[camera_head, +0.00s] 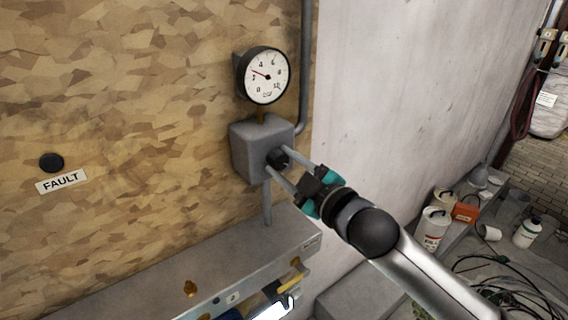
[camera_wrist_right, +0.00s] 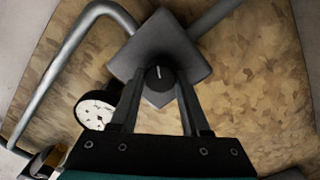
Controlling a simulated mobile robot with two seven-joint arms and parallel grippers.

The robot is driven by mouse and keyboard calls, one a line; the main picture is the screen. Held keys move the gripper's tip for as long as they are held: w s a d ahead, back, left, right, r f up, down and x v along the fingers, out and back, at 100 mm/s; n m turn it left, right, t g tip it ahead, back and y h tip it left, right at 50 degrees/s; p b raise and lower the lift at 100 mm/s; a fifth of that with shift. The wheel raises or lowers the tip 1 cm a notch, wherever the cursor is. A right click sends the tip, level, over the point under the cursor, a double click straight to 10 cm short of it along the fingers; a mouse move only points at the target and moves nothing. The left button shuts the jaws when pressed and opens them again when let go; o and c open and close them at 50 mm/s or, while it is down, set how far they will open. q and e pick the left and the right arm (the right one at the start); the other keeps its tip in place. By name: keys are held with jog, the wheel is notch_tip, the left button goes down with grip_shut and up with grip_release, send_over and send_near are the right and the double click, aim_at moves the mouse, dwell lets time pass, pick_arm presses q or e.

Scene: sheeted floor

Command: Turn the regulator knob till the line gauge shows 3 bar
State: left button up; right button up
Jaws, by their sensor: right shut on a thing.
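The line gauge (camera_head: 265,76) is a round white dial with a black rim on the wooden board; it also shows tilted in the wrist view (camera_wrist_right: 95,111). Its red needle points up-left, between the 2 and the 4. Below it is a grey regulator box (camera_head: 252,150). The black regulator knob (camera_head: 279,157) sticks out of the box's front; in the wrist view the knob (camera_wrist_right: 159,79) shows a white mark pointing up. My right gripper (camera_head: 277,159) is shut on the knob, one finger on each side. My left gripper is not in view.
A grey pipe (camera_head: 306,70) runs beside the gauge. A metal ledge (camera_head: 215,270) lies below the box. A black button (camera_head: 51,162) and a FAULT label (camera_head: 61,181) are at the left. Cans, bottles and cables clutter the floor at the right.

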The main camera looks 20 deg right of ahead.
grip_shut()
jog(key=shift+r+m+p, duration=0.15)
jog(key=shift+m+p, duration=0.45)
jog(key=shift+p, duration=0.45)
jog(key=shift+m+p, duration=0.3)
jog(key=o, duration=0.7)
grip_release()
